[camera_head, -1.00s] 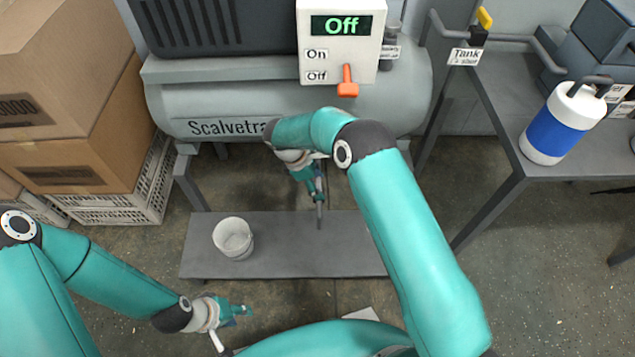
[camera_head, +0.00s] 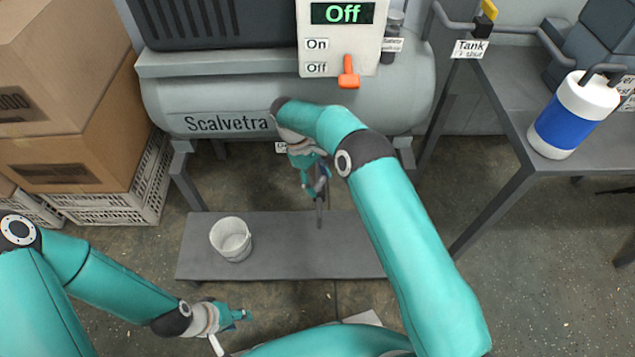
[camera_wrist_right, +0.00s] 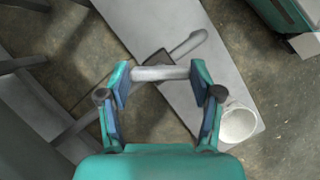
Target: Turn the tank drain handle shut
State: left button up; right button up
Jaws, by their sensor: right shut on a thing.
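The tank (camera_head: 215,95) is the grey cylinder marked "Scalvetra". My right arm reaches under it and hides part of its underside. In the right wrist view the drain handle (camera_wrist_right: 160,73) is a pale grey bar by a dark square hub (camera_wrist_right: 158,57), with a pale pipe (camera_wrist_right: 187,43) beyond. My right gripper (camera_wrist_right: 160,80) is shut on the bar, with a finger at each end of it. The right gripper also shows in the head view (camera_head: 318,182), below the tank. My left gripper (camera_head: 243,315) is low at the left, away from the tank; its finger gap is unclear.
A white bucket (camera_head: 231,239) stands on the grey low shelf (camera_head: 290,262) below the tank. Cardboard boxes (camera_head: 75,120) on crates stand at left. A blue and white bottle (camera_head: 572,115) is on the right table. The control box (camera_head: 340,40) reads "Off".

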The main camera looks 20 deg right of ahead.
jog(key=m+y, duration=0.1)
jog(key=m, duration=0.2)
jog(key=shift+d+b, duration=0.1)
jog(key=shift+b, duration=0.2)
jog(key=m+y, duration=0.1)
jog(key=m, duration=0.1)
jog(key=shift+w+m+g, duration=0.1)
jog(key=shift+m+g, duration=0.2)
jog(key=shift+g, duration=0.1)
jog(key=m+y, duration=0.2)
jog(key=m, duration=0.3)
jog(key=shift+d+m, duration=0.15)
jog(key=shift+m, duration=0.15)
jog(key=o, duration=1.1)
jog(key=shift+o, duration=0.2)
